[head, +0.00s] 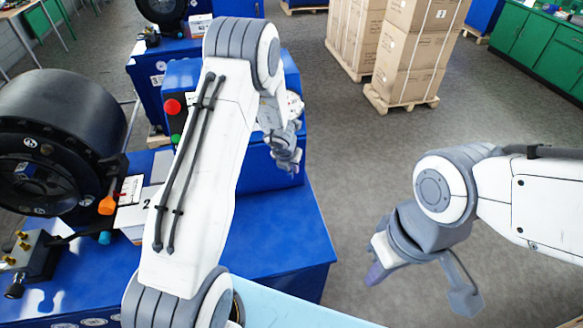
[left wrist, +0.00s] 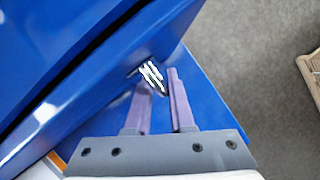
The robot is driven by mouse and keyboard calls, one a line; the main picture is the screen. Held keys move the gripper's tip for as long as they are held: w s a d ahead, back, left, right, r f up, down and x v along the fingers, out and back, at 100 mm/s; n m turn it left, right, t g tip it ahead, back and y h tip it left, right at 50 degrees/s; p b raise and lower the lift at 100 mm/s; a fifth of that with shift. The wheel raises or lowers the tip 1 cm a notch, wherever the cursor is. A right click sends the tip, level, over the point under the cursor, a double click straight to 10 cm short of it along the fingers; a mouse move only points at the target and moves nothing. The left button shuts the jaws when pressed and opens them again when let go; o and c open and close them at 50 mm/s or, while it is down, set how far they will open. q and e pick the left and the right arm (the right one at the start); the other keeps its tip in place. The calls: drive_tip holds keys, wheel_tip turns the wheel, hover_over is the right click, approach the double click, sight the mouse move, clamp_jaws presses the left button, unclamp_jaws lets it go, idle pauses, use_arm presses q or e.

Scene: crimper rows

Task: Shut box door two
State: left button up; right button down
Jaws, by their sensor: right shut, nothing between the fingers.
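The blue box of station two (head: 190,75) stands on a blue bench behind my left arm, with red and green buttons on its front. My left arm hides much of it. My left gripper (head: 288,160) is at its right side, pointing down. In the left wrist view, its two purple fingers (left wrist: 159,95) are apart beside a blue panel (left wrist: 75,85). How far the door is open cannot be told. My right gripper (head: 374,273) is shut and empty over the floor.
A black round crimper (head: 60,120) stands on the left of the blue bench (head: 290,235), near a card marked 2. Another station marked 3 is behind. Stacked cartons (head: 410,60) stand on pallets at the back. The grey floor between is clear.

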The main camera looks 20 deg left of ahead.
use_arm(q)
drive_tip(key=p+v, duration=0.4)
drive_tip(key=v, duration=0.6)
drive_tip(key=shift+r+p, duration=0.25)
drive_tip(key=shift+p, duration=0.05)
drive_tip(key=s+d+r+m+g+h+b, duration=0.1)
drive_tip(key=s+d+r+m+h+b, duration=0.2)
drive_tip(key=d+m, duration=0.6)
drive_tip(key=s+d+r+m+h+b, duration=0.1)
drive_tip(key=s+d+m+b, duration=0.4)
drive_tip(key=d+m, duration=0.45)
drive_tip(key=s+d+m+g+b, duration=0.3)
drive_tip(key=s+m+b, duration=0.1)
drive_tip(key=s+m, duration=1.3)
drive_tip(key=s+a+f+m+y+b, duration=0.1)
drive_tip(key=s+a+m+y+b, duration=0.1)
drive_tip(key=s+m, duration=0.5)
drive_tip(key=a+m+y, duration=0.1)
drive_tip(key=a, duration=0.1)
drive_tip(key=shift+s+a+f+g, duration=0.15)
drive_tip(key=shift+s+a+g, duration=0.05)
drive_tip(key=shift+a+g, duration=0.15)
